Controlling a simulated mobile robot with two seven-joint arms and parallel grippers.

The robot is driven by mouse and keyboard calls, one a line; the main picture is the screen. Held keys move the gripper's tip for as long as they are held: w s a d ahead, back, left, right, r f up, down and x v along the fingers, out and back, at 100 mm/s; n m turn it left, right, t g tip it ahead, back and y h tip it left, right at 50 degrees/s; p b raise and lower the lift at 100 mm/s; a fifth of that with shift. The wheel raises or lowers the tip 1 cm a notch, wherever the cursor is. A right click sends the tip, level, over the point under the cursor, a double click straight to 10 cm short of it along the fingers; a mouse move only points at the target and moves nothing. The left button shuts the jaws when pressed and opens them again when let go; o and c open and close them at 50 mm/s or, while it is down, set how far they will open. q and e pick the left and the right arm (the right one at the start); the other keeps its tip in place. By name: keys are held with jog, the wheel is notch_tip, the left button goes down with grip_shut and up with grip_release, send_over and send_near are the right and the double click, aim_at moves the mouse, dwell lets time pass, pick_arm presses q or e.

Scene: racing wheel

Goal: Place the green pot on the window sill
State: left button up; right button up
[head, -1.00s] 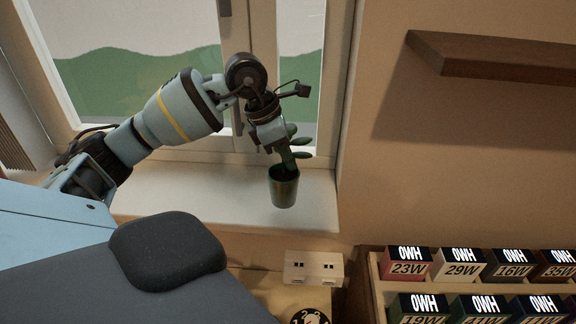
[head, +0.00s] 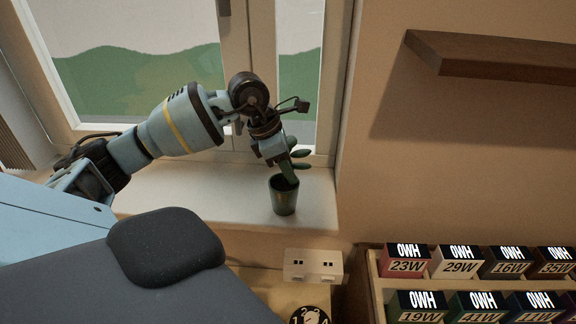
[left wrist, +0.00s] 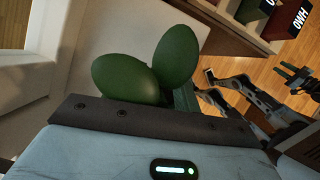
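The green pot (head: 285,198), with a leafy green plant (head: 298,156), is upright over the right part of the white window sill (head: 320,196). I see no clear gap under it, but cannot be sure that it touches. My left gripper (head: 281,160) is directly above the pot, closed around the plant's stem. In the left wrist view, two broad leaves (left wrist: 127,77) stick out past the gripper's body; the fingertips and pot are hidden there. My right gripper cannot be made out in either view.
The window frame is close behind my left arm. A brown shelf (head: 490,57) is on the right wall. A rack (head: 374,290) of labelled boxes and a white socket block (head: 313,264) are below right. Dark jointed metal parts (left wrist: 250,100) show over the wooden floor.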

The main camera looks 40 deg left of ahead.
pick_arm(q)
jog(key=shift+r, duration=0.1)
jog(key=v, duration=1.2)
jog(key=shift+w+r, duration=0.1)
